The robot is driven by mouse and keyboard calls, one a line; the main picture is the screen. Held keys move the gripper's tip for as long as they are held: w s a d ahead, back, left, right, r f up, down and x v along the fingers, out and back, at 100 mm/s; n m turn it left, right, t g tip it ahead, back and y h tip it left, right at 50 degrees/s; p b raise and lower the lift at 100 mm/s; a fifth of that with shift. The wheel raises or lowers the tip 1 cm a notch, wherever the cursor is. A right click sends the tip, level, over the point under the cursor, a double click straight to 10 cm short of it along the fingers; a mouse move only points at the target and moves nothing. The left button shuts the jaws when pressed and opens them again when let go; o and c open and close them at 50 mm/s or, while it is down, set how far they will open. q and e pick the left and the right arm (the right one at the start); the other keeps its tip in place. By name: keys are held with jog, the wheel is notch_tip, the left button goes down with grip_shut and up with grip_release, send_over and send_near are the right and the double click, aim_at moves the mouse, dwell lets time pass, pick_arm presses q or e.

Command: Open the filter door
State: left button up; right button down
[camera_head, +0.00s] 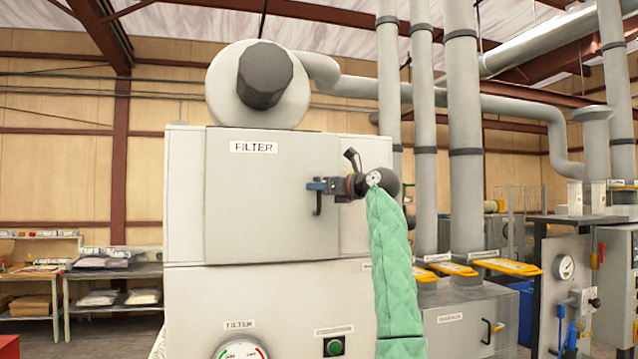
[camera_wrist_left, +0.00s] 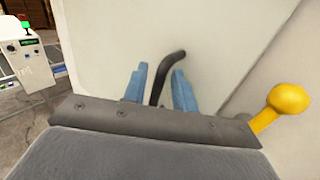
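The grey filter door (camera_head: 260,205), with a FILTER label at its top, is on the front of the pale cabinet. It looks flush or nearly so; I cannot tell whether it is slightly ajar. Its dark handle (camera_head: 318,205) is near its right edge. My left gripper (camera_head: 316,186) is at the handle, with the green-sleeved arm rising from below. In the left wrist view, the two blue fingers (camera_wrist_left: 160,88) are apart, with the bent dark handle (camera_wrist_left: 178,58) between them and small gaps on both sides. My right gripper is not in view.
A gauge (camera_head: 240,350) and a green button (camera_head: 333,346) are on the cabinet below the door. Pipes (camera_head: 463,130) and yellow handles (camera_head: 505,266) stand to the right. Shelves (camera_head: 110,275) are at the left. A yellow knob (camera_wrist_left: 290,99) is close in the left wrist view.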

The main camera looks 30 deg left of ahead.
pick_arm(q)
jog(key=shift+a, duration=0.25)
jog(key=shift+c, duration=0.5)
grip_shut()
jog(key=shift+s+f, duration=0.1)
